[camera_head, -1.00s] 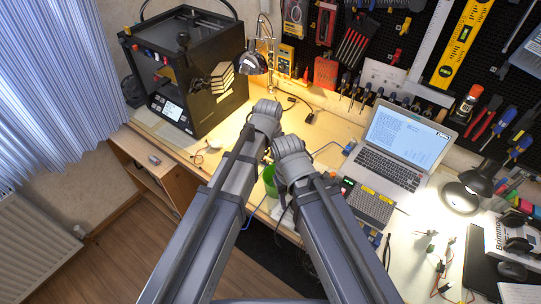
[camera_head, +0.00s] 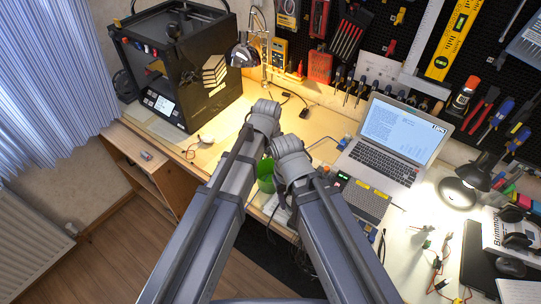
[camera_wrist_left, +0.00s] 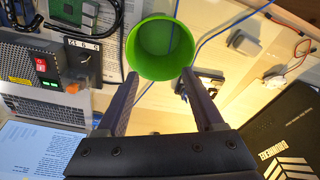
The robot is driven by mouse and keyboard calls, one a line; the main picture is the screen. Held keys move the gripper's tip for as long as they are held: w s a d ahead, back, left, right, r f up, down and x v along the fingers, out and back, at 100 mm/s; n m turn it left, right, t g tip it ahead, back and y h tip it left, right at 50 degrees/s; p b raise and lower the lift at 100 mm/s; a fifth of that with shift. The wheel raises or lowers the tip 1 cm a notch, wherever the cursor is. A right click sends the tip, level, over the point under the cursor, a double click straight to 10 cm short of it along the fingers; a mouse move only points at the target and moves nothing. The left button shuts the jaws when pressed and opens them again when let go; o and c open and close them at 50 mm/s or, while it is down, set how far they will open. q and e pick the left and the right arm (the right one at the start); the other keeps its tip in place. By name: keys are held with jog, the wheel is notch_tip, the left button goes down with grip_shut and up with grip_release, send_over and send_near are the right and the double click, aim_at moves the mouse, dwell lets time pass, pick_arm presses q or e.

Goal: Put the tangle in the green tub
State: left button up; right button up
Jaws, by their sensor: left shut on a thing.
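The green tub (camera_head: 265,174) stands out between my two arms near the desk's front edge. In the left wrist view its round mouth (camera_wrist_left: 160,48) faces the camera. My left gripper (camera_wrist_left: 160,80) has its fingers set wide, one at each side of the tub's rim, and is shut on the tub. In the head view my arms hide the grippers; my right gripper is out of sight.
A black 3D printer (camera_head: 185,75) stands at the back left beside a desk lamp (camera_head: 243,52). The desk between printer and laptop is mostly clear. Pegboard tools line the back.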

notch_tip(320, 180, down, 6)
jog(key=b, duration=0.5)
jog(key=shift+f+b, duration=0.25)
jog(key=shift+b, duration=0.1)
pick_arm(q)
notch_tip(320, 180, down, 7)
jog(key=shift+r, duration=0.2)
jog(key=o, duration=1.4)
jog(key=shift+o, duration=0.2)
notch_tip(320, 180, up, 7)
jog(key=p, duration=0.7)
jog(key=shift+r, duration=0.15)
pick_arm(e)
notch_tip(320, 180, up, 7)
